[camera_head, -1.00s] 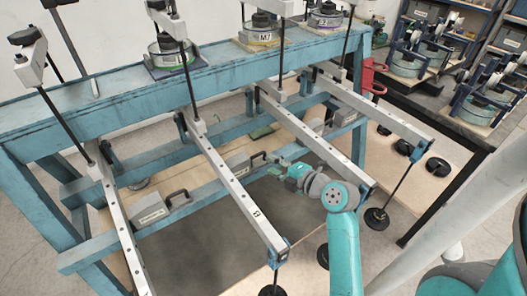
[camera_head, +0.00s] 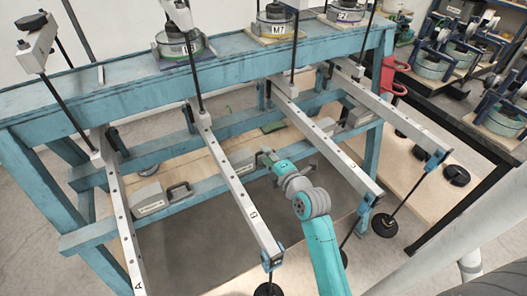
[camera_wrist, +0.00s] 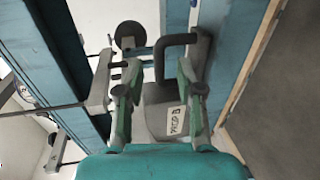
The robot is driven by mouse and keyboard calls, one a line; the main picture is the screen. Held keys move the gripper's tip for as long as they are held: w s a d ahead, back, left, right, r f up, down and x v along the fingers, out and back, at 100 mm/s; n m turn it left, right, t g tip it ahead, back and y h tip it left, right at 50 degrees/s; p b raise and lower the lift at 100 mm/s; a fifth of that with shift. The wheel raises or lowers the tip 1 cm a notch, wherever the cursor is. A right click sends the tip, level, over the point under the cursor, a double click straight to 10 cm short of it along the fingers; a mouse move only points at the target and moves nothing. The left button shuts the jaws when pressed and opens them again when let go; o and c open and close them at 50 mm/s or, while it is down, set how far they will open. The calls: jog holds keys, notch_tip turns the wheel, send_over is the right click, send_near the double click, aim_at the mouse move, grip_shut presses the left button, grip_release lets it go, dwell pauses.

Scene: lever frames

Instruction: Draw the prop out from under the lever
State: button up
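A grey prop block (camera_wrist: 165,112) with a black handle (camera_wrist: 180,42) and a white label reading PROP and a letter I cannot read fills the middle of the wrist view. My gripper (camera_wrist: 160,72) has its fingers spread on either side of the block's picture, with a gap between them; contact is not clear. In the head view my gripper (camera_head: 264,158) is low between two long grey levers, lever B (camera_head: 228,180) and another (camera_head: 318,135), and it hides most of that prop. Where the prop meets a lever is hidden.
Another prop (camera_head: 150,201) with a black handle sits on the blue frame's lower beam (camera_head: 205,188) at left; one more (camera_head: 358,117) is at right. Lever A (camera_head: 124,230) and black hanging weights (camera_head: 384,225) are nearby. Grey floor mat (camera_head: 190,250) is clear in front.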

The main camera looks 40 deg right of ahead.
jog(key=shift+x, duration=1.65)
grip_shut()
